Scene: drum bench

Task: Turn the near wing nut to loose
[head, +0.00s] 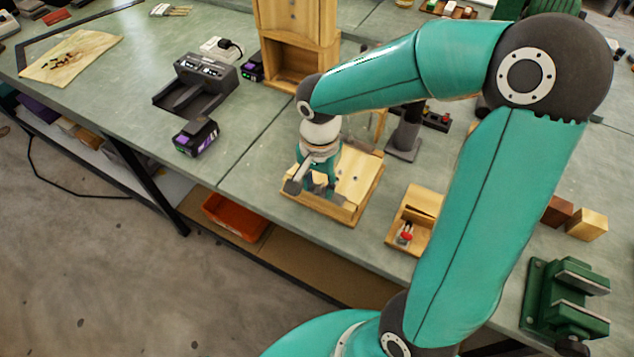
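My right arm reaches in from the right, and its gripper (312,188) points down over a light wooden board (359,190) with a raised rim on the bench. The gripper is above the board's left part, close to its surface. My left gripper is not in view.
A green vise (565,300) is at the right. A charger (197,85) and a battery (195,137) lie left. A black stand (405,135) is behind. Bare bench lies between battery and board.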

